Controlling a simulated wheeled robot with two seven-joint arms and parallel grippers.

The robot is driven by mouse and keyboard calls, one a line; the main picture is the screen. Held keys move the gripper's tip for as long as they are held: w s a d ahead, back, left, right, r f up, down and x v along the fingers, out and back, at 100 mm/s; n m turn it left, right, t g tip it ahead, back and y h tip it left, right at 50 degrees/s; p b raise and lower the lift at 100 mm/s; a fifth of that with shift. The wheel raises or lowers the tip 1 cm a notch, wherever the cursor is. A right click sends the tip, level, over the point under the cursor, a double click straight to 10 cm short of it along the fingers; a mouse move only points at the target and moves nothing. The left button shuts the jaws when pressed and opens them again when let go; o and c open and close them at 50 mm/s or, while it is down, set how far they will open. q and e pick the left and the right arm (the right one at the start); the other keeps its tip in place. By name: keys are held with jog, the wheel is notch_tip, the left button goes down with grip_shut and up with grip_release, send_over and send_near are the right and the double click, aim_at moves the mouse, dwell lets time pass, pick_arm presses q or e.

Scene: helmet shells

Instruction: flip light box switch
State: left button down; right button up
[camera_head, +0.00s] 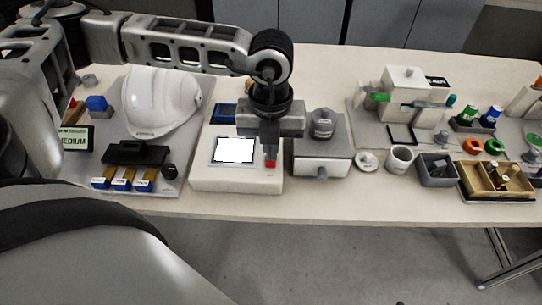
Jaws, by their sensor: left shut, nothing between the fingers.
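The light box (237,182) is a low white box near the front edge of the table. Its square panel (234,150) shows bright white inside a dark frame. A small red switch (270,164) is on the right side of its top. My left gripper (270,150) points down over the right part of the box, shut and empty. Its fingertips are right at or just above the switch; I cannot tell whether they touch it. The gripper hides part of the box's back right. My right gripper is not in view.
A white helmet (162,100) stands on a grey board at left. A grey box (322,158) with a dark knob is close to the right of the light box. A white cup (399,159) and a wooden tray (497,196) are farther right. The front table strip is clear.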

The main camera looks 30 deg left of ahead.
pick_arm(q)
jog(key=shift+f+b, duration=0.95)
jog(key=shift+f, duration=0.05)
dwell(0.3)
jog(key=shift+r+p, duration=0.5)
jog(key=shift+r, duration=0.15)
jog(key=shift+r+p, duration=1.65)
jog(key=shift+r, duration=1.3)
